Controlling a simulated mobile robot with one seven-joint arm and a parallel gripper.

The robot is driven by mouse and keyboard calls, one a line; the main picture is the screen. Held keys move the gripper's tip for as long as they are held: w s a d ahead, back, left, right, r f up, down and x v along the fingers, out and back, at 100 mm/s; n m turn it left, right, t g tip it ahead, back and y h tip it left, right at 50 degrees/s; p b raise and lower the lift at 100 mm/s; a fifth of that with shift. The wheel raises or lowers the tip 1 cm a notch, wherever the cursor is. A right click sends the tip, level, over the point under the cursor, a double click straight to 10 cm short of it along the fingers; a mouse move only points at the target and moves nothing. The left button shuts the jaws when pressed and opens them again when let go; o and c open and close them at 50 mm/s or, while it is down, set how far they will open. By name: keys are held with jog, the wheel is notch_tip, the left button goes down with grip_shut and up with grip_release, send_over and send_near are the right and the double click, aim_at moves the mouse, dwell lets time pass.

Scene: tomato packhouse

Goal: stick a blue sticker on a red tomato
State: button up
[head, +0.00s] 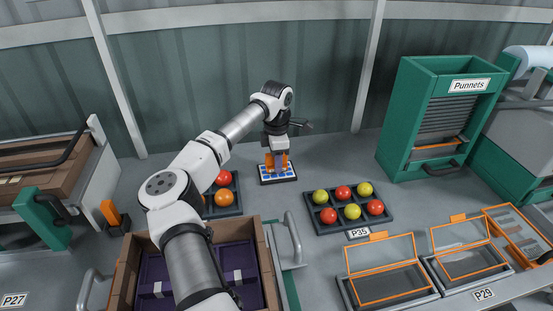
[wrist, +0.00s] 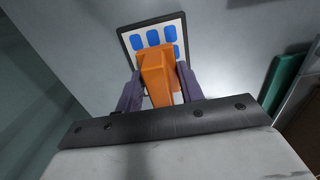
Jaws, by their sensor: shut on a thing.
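My gripper (head: 277,161) points down over the sticker sheet at the back of the bench and is shut on an orange tool (wrist: 157,72). The sheet (head: 264,180) is a dark-edged white card with rows of blue stickers (wrist: 154,41). The tool covers part of the sheet in the wrist view; I cannot tell whether its tip touches it. Red tomatoes (head: 343,192) sit with yellow-green ones in the dark right tray (head: 345,225). Another red tomato (head: 224,178) lies beside an orange tomato (head: 224,198) in the left tray (head: 238,208), partly hidden by my arm.
A brown crate with purple trays (head: 239,261) stands in front. Clear-lidded, orange-edged punnets (head: 383,283) are at front right. A green punnet dispenser (head: 438,115) stands at back right. An orange and dark block (head: 111,213) is at left. Bench between sheet and right tray is clear.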

jog(key=shift+f, duration=0.55)
dwell(1.4)
jog(key=shift+r, duration=0.1)
jog(key=shift+r+p, duration=1.95)
jog(key=shift+r, duration=1.5)
jog(key=shift+a, duration=0.15)
